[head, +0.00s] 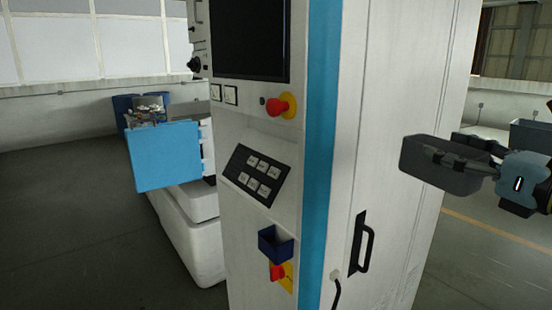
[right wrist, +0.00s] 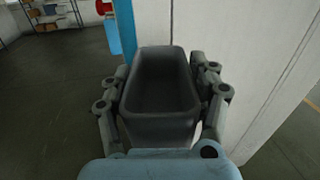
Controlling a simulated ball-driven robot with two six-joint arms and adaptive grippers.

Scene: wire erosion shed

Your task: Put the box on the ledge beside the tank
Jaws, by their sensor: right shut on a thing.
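A dark grey open-topped box (head: 432,168) hangs in the air at the right of the head view, in front of the white machine cabinet. My right gripper (head: 470,152) is shut on it from the right. In the right wrist view the box (right wrist: 163,100) is empty, its open top faces the camera, and fingers grip both sides. The tank seems to be the part behind the blue panel (head: 168,157) on the machine's left side; its inside and ledge are mostly hidden. My left gripper is not in view.
The tall cabinet stands between the box and the blue panel. Its control face has a red stop knob (head: 280,104), a keypad (head: 252,174) and a small blue holder (head: 275,245). A black door handle (head: 361,243) sticks out. Open floor lies left and right.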

